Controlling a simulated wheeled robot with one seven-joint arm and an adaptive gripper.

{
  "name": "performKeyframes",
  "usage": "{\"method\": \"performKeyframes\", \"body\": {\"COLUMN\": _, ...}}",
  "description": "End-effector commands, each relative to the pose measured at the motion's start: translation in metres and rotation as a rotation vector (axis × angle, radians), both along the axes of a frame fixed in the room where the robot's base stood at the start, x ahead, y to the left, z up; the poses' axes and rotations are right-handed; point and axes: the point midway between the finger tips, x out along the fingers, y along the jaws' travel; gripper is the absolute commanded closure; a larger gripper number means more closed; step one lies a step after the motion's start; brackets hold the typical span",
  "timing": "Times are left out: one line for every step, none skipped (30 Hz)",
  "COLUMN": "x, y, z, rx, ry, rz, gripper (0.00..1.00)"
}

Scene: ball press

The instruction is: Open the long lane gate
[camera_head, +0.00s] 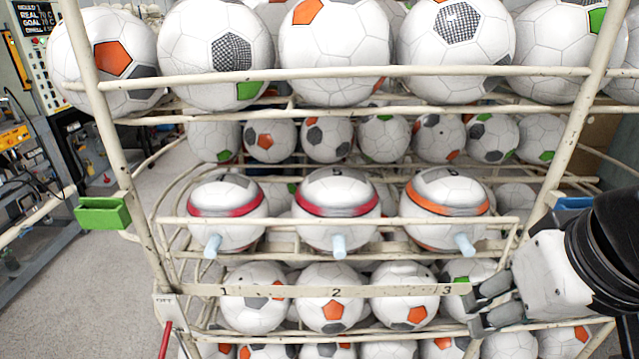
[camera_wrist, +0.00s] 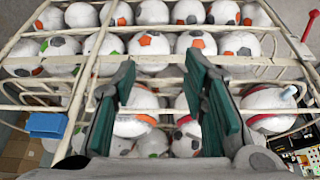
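A pale flat bar numbered 1, 2 and 3 (camera_head: 336,292) runs across the front of the ball rack below the banded balls. It looks like the long lane gate and lies level across its lane. A small bracket (camera_head: 165,300) sits at its left end. My gripper (camera_head: 478,306) is at the bar's right end, near the 3. In the wrist view its two green-padded fingers (camera_wrist: 160,58) stand apart with a gap between them, and rack rails and balls show behind. I cannot tell whether a finger touches the bar.
Three banded balls (camera_head: 338,205) rest above the bar, with light blue pegs (camera_head: 339,246) before them. A red handle (camera_head: 165,341) hangs below the left bracket. A green bin (camera_head: 102,213) and a blue bin (camera_head: 574,203) flank the rack. Floor at left is open.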

Motion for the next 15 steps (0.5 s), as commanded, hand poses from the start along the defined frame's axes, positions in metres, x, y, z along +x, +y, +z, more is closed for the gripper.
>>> {"method": "performKeyframes", "body": {"x": 0.000, "y": 0.000, "z": 0.000, "rx": 0.000, "ry": 0.001, "rz": 0.000, "gripper": 0.67}}
{"method": "performKeyframes", "body": {"x": 0.001, "y": 0.000, "z": 0.000, "rx": -0.001, "ry": 0.003, "rz": 0.002, "gripper": 0.67}}
{"method": "performKeyframes", "body": {"x": 0.002, "y": 0.000, "z": 0.000, "rx": -0.001, "ry": 0.010, "rz": 0.006, "gripper": 0.67}}
{"method": "performKeyframes", "body": {"x": 0.004, "y": 0.001, "z": -0.001, "rx": -0.004, "ry": 0.019, "rz": 0.011, "gripper": 0.67}}
{"method": "performKeyframes", "body": {"x": 0.006, "y": 0.001, "z": -0.001, "rx": -0.007, "ry": 0.031, "rz": 0.016, "gripper": 0.67}}
{"method": "performKeyframes", "body": {"x": 0.010, "y": 0.002, "z": -0.002, "rx": -0.013, "ry": 0.052, "rz": 0.026, "gripper": 0.67}}
{"method": "performKeyframes", "body": {"x": 0.014, "y": 0.002, "z": -0.003, "rx": -0.020, "ry": 0.071, "rz": 0.035, "gripper": 0.67}}
{"method": "performKeyframes", "body": {"x": 0.019, "y": 0.003, "z": -0.005, "rx": -0.029, "ry": 0.094, "rz": 0.045, "gripper": 0.67}}
{"method": "performKeyframes", "body": {"x": 0.026, "y": 0.004, "z": -0.007, "rx": -0.044, "ry": 0.126, "rz": 0.060, "gripper": 0.67}}
{"method": "performKeyframes", "body": {"x": 0.032, "y": 0.005, "z": -0.008, "rx": -0.058, "ry": 0.152, "rz": 0.070, "gripper": 0.67}}
{"method": "performKeyframes", "body": {"x": 0.038, "y": 0.006, "z": -0.010, "rx": -0.076, "ry": 0.179, "rz": 0.081, "gripper": 0.67}}
{"method": "performKeyframes", "body": {"x": 0.048, "y": 0.008, "z": -0.013, "rx": -0.102, "ry": 0.213, "rz": 0.095, "gripper": 0.67}}
{"method": "performKeyframes", "body": {"x": 0.054, "y": 0.009, "z": -0.016, "rx": -0.123, "ry": 0.238, "rz": 0.103, "gripper": 0.67}}
{"method": "performKeyframes", "body": {"x": 0.061, "y": 0.011, "z": -0.018, "rx": -0.145, "ry": 0.260, "rz": 0.112, "gripper": 0.67}}
{"method": "performKeyframes", "body": {"x": 0.070, "y": 0.014, "z": -0.021, "rx": -0.177, "ry": 0.289, "rz": 0.123, "gripper": 0.67}}
